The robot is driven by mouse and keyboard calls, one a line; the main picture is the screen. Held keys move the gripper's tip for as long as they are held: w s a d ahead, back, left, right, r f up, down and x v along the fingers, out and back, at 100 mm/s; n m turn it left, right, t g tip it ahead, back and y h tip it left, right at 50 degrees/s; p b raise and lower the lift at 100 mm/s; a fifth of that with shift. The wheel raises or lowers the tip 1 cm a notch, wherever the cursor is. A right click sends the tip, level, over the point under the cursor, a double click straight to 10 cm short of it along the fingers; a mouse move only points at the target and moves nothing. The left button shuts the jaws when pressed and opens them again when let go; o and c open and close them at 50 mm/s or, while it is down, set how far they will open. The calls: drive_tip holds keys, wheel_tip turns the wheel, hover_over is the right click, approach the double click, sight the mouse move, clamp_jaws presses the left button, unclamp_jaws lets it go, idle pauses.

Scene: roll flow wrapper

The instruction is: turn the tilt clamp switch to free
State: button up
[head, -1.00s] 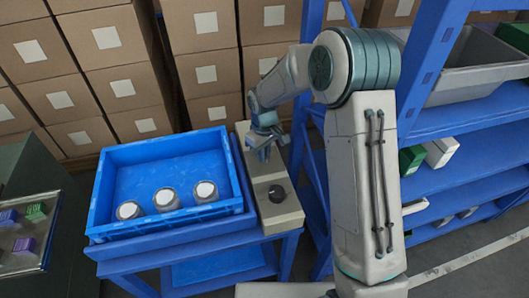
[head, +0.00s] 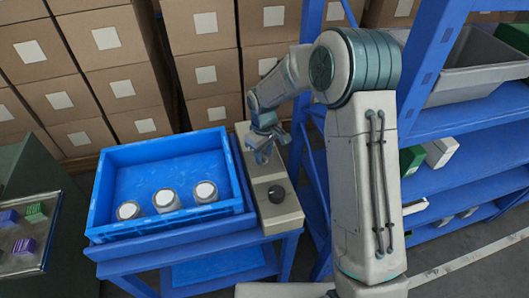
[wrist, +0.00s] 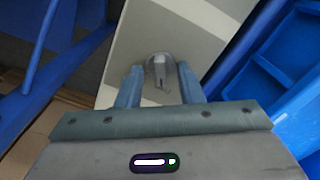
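The tilt clamp switch (head: 277,194) is a dark round knob on the near half of a long beige panel (head: 284,218). In the wrist view, a grey knob with a raised bar handle (wrist: 160,72), apparently this switch, stands on the pale panel. My gripper (head: 262,157) is over the panel, farther back than the switch in the head view. In the wrist view, my gripper (wrist: 160,82) is open, its two blue fingers spread left and right of the knob with gaps. Contact does not show. Any position labels are not readable.
A blue crate (head: 160,146) with several white-lidded jars stands left of the panel. A blue shelf rack (head: 440,122) with a grey bin (head: 482,62) is at the right. Stacked cardboard boxes (head: 205,55) close off the back.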

sight(265, 156)
wheel_tip(265, 156, up, 14)
idle(0.4)
drive_tip(key=shift+f, duration=0.1)
drive_tip(key=s+d+r+m+t+p, duration=0.15)
drive_tip(key=s+d+r+m, duration=0.25)
drive_tip(key=s+d+r, duration=0.5)
drive_tip(key=s+d+f+m, duration=0.1)
drive_tip(key=s+d+m, duration=0.1)
drive_tip(key=s, duration=0.6)
drive_tip(key=s+d+m+t, duration=0.1)
drive_tip(key=s+d+m, duration=0.2)
drive_tip(key=s+d, duration=0.2)
drive_tip(key=s, duration=0.3)
drive_tip(key=shift+f+m+p, duration=0.3)
drive_tip(key=shift+f+p, duration=0.1)
